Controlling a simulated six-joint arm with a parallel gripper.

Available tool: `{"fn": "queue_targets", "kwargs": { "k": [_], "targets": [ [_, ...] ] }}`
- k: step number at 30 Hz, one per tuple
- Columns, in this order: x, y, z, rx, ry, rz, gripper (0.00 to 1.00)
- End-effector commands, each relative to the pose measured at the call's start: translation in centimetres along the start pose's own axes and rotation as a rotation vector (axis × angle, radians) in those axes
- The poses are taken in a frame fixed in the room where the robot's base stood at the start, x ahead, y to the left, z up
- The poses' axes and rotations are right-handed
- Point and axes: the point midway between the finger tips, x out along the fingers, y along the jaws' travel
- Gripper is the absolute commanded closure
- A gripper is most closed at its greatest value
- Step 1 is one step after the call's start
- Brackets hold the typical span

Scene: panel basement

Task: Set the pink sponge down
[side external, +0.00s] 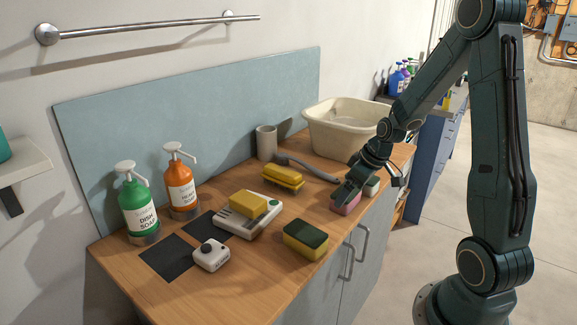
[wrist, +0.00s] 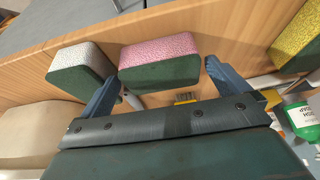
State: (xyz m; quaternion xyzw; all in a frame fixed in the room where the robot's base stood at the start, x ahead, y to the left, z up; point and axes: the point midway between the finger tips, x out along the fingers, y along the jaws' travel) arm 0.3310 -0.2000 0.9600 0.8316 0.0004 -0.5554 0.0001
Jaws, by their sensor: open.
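The pink sponge (wrist: 160,54) with a dark green layer rests on the wooden counter, and its pink side also shows low at the front edge in the side view (side external: 347,207). My gripper (side external: 352,188) is right over it, pointing down, and hides part of it there. In the wrist view my gripper (wrist: 160,72) is open, with the sponge between its two blue-grey fingers. The left finger is close to the sponge's left end, and a gap shows at the right one. I cannot tell whether either finger touches it.
A white-and-green sponge (wrist: 82,66) stands close beside the left finger. Soap bottles (side external: 138,205) stand at left.

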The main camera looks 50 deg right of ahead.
Motion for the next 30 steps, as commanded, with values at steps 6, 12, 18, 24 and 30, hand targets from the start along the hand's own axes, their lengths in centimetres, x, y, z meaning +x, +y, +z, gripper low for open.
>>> {"fn": "queue_targets", "kwargs": {
  "k": [6, 12, 18, 24, 30],
  "targets": [
    [-2.7, 0.1, 0.0, 0.001, 0.003, 0.003, 0.0],
    [-5.3, 0.1, 0.0, 0.001, 0.003, 0.003, 0.0],
    [-7.8, 0.1, 0.0, 0.002, 0.003, 0.004, 0.0],
    [-9.4, 0.0, 0.0, 0.001, 0.002, 0.002, 0.0],
    [-10.0, 0.0, 0.0, 0.002, 0.001, 0.002, 0.0]
  ]
}}
